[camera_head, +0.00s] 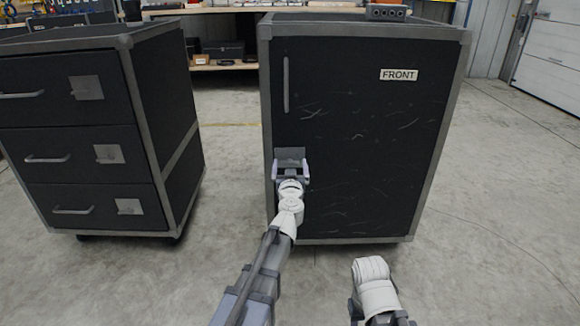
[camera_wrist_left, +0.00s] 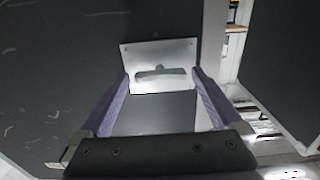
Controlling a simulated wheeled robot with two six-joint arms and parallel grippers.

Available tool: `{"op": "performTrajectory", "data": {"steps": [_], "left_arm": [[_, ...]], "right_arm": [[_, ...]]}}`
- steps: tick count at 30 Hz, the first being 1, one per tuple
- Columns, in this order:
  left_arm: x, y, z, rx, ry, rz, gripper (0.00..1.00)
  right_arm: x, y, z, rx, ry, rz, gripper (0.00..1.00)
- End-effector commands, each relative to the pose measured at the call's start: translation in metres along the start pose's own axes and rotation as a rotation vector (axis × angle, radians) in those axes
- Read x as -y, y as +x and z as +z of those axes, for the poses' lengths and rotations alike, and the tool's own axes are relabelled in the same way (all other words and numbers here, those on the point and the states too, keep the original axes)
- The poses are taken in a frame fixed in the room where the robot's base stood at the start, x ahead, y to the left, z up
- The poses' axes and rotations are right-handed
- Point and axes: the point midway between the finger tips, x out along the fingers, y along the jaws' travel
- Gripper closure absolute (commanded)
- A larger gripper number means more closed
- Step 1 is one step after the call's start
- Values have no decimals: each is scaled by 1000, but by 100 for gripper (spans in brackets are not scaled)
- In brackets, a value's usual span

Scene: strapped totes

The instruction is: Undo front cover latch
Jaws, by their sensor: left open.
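The front cover (camera_head: 365,120) is the dark panel of the right tote, with a FRONT label and a vertical bar handle. Its latch (camera_head: 291,154) is a grey plate near the cover's lower left edge. In the left wrist view the latch (camera_wrist_left: 160,62) shows as a light metal plate with a small handle lying roughly crosswise. My left gripper (camera_head: 291,166) is in front of the latch, its open fingers on either side of the handle. The wrist view shows nothing held between the fingertips (camera_wrist_left: 160,77). I cannot tell whether the fingers touch the plate. My right gripper is not in view.
A dark drawer cabinet (camera_head: 130,60) with several handles and latch plates stands at the left. A FRONT label (camera_head: 399,75) is on the cover. A grey block (camera_head: 386,11) sits on the tote's top edge. Shelving (camera_head: 205,62) stands behind. The floor at right is clear.

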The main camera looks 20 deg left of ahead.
Motion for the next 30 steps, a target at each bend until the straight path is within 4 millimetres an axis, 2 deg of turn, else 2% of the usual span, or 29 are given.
{"op": "performTrajectory", "data": {"steps": [5, 26, 30], "left_arm": [[0, -1, 0, 0, 0, 0, 1], [0, -1, 0, 0, 0, 0, 80], [0, -1, 0, 0, -6, 0, 81]], "right_arm": [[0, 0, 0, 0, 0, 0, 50], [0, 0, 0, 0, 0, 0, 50], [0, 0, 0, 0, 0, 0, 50]]}}
